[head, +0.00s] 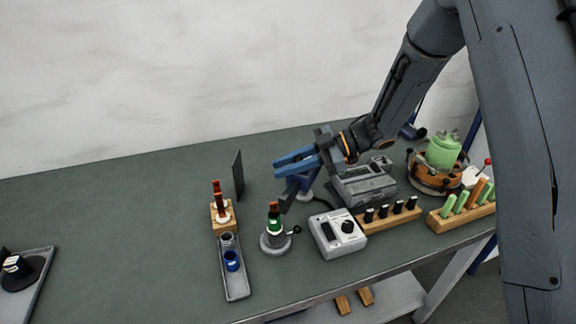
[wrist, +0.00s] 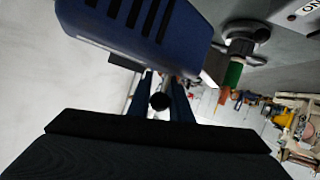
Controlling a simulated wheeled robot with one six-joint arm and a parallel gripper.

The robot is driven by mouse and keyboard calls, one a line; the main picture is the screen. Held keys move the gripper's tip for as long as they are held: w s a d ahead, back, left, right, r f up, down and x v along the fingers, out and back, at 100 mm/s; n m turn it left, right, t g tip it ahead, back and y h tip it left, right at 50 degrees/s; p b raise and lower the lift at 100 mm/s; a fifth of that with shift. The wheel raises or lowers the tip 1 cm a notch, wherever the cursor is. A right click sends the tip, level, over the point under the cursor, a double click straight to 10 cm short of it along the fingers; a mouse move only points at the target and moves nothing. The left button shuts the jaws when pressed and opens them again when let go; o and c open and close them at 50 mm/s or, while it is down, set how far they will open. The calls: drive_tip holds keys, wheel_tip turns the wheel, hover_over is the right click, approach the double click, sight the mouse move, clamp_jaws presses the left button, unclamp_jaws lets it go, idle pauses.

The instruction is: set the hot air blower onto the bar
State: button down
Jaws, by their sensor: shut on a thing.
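My gripper (head: 283,168) is shut on the hot air blower (wrist: 150,28) above the middle of the bench. The blower has a blue body with black vent slots and fills the top of the wrist view. In the head view, its blue and dark parts show just below my fingers, partly hidden by them. Wooden bars hold black-capped pieces (head: 393,219) and green tubes (head: 468,206) to the right. I cannot tell for sure which thing is the bar.
A round-based stand with a green and copper piece (head: 274,222) is close below the blower. The left of the bench is mostly clear.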

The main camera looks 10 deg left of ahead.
sight(313, 170)
drive_tip(key=c, duration=1.6)
unclamp_jaws()
drive_tip(key=shift+a, duration=0.15)
drive_tip(key=shift+w+d+r, duration=0.1)
drive_tip(key=shift+w+d, duration=0.05)
drive_tip(key=shift+d, duration=0.25)
drive_tip(key=b+v, duration=0.2)
drive_tip(key=v, duration=0.5)
drive_tip(key=shift+d+r, duration=0.1)
